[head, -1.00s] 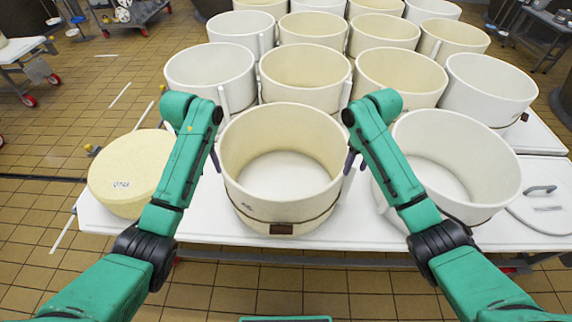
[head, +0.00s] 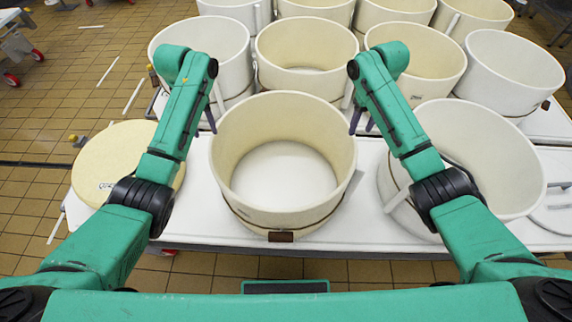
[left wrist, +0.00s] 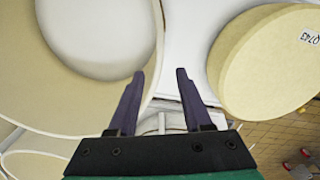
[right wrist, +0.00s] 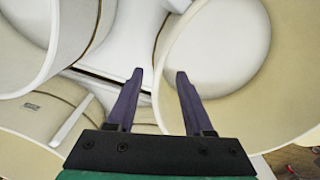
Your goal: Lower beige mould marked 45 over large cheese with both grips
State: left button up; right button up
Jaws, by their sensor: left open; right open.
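A beige open mould (head: 325,205) with a brown tag on its front stands upright on the white table. No number is readable on it. The large pale-yellow cheese (head: 105,172) lies at the left end of the table; its printed label shows in the left wrist view (left wrist: 265,65). My left gripper (head: 212,118) is open at the mould's left side; in the left wrist view the mould's edge appears between its fingertips (left wrist: 160,74). My right gripper (head: 363,122) is open at the right side, with the mould's edge likewise between its fingertips (right wrist: 160,74). Contact cannot be told.
A whiter mould (head: 490,165) stands close on the right. Several more moulds fill the table behind, such as a beige one (head: 305,50). A white lid (head: 560,210) lies at the right edge. White table top shows between the mould and the cheese.

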aim_at(215, 153)
pick_arm(q)
notch_tip(215, 153, down, 12)
jog(key=shift+f, duration=0.1)
pick_arm(e)
notch_tip(215, 153, down, 12)
jog(key=shift+f, duration=0.1)
pick_arm(q)
grip_shut()
pick_arm(e)
grip_shut()
dwell(0.7)
